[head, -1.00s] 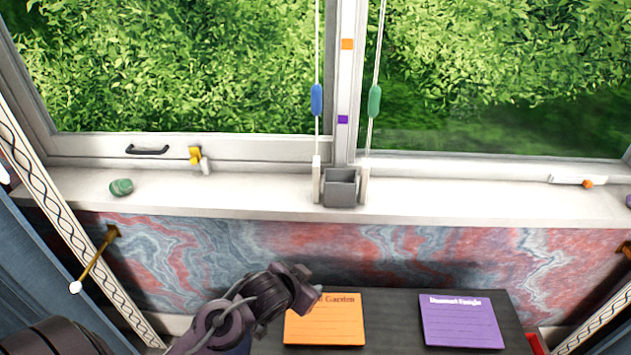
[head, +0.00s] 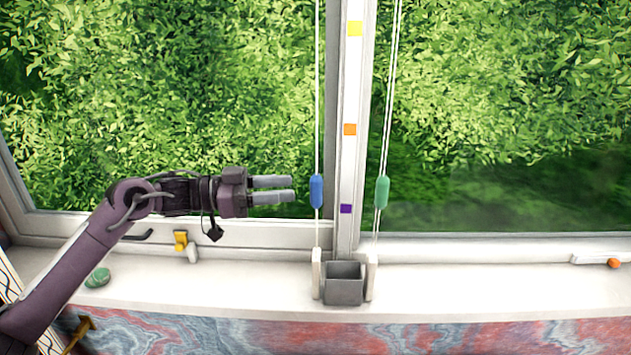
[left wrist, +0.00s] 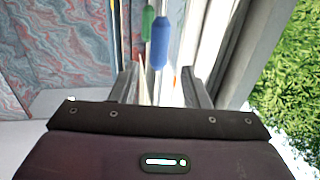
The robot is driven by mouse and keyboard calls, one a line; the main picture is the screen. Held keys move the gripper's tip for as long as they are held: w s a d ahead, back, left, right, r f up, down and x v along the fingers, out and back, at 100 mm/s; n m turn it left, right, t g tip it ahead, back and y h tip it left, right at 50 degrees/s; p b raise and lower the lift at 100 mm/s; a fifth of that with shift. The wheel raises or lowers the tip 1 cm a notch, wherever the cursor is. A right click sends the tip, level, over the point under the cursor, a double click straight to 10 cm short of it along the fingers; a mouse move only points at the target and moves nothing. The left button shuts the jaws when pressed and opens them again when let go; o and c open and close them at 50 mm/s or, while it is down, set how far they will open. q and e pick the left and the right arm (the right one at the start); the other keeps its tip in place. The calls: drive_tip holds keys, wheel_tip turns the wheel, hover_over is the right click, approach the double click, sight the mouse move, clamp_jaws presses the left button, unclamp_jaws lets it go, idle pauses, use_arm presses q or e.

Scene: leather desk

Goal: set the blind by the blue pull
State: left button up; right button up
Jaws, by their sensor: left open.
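The blue pull (head: 316,191) hangs on a white cord left of the window's middle post. My left gripper (head: 294,189) is open, level with the blue pull, its fingertips pointing right and a short gap to the left of it in the head view. In the left wrist view the blue pull (left wrist: 160,42) shows ahead, beyond and between the two fingers (left wrist: 166,80). The green pull (head: 382,192) hangs on cords right of the post, at about the same height. The post carries yellow (head: 355,28), orange (head: 350,130) and purple (head: 346,209) marks. My right gripper is not in view.
A grey open box (head: 344,285) stands on the sill (head: 480,290) below the pulls, between white cord holders. A yellow latch (head: 181,240), a green stone (head: 97,278) and an orange knob (head: 614,263) are along the window and sill.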

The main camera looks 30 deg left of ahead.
sight(316, 186)
use_arm(q)
drive_tip(key=p+x, duration=0.2)
drive_tip(key=x, duration=0.4)
drive_tip(key=shift+w+d+r+p, duration=0.15)
drive_tip(key=shift+d+p, duration=0.15)
drive_tip(key=shift+p, duration=0.05)
drive_tip(key=shift+w+d, duration=0.2)
drive_tip(key=shift+d, duration=0.1)
drive_tip(key=shift+c, duration=0.2)
clamp_jaws()
